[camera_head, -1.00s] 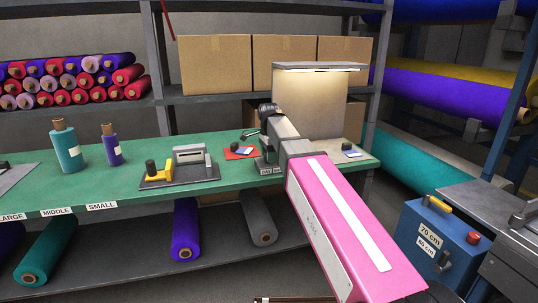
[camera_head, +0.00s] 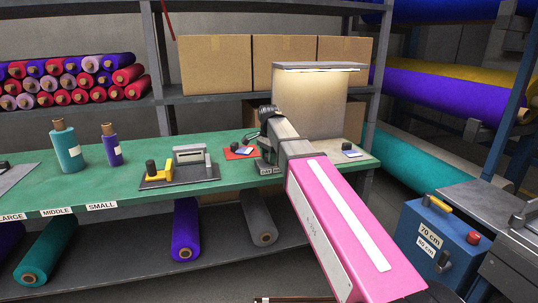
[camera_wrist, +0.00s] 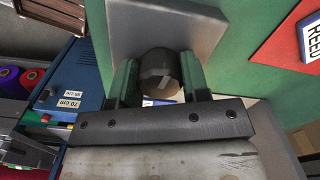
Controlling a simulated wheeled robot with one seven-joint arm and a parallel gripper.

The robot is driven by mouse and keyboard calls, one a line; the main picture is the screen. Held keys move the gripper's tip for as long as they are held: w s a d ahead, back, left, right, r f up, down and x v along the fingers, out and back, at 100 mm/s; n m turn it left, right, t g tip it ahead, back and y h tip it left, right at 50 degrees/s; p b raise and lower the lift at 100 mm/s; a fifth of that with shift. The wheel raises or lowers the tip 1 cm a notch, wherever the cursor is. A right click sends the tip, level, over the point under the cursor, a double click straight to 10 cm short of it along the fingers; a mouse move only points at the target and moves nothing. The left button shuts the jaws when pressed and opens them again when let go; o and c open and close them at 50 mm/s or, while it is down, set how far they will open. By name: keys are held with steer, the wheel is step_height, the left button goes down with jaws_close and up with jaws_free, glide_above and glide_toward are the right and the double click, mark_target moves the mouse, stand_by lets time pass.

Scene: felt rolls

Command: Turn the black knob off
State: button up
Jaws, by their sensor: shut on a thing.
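The black knob (camera_wrist: 160,66) shows in the wrist view as a dark rounded piece in front of a grey plate (camera_wrist: 160,20). My gripper (camera_wrist: 158,80) has one finger on each side of the knob and is shut on it. In the head view my pink arm reaches to a small grey unit (camera_head: 267,168) with labels at the front edge of the green table (camera_head: 120,185). My wrist hides the knob there, and I cannot read how far it is turned.
A yellow-handled tool (camera_head: 180,170) and teal and purple rolls (camera_head: 66,148) stand on the table to the left. A red card (camera_head: 240,153) lies beside the unit. A lit panel (camera_head: 310,105) stands behind. A blue control box (camera_head: 440,240) is at the right.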

steer(key=n, duration=0.4)
steer(key=shift+n, duration=0.3)
steer(key=n, duration=0.5)
steer(key=shift+f, duration=0.1)
steer(key=shift+n, duration=1.1)
steer(key=n, duration=0.7)
steer(key=shift+s+f, duration=0.1)
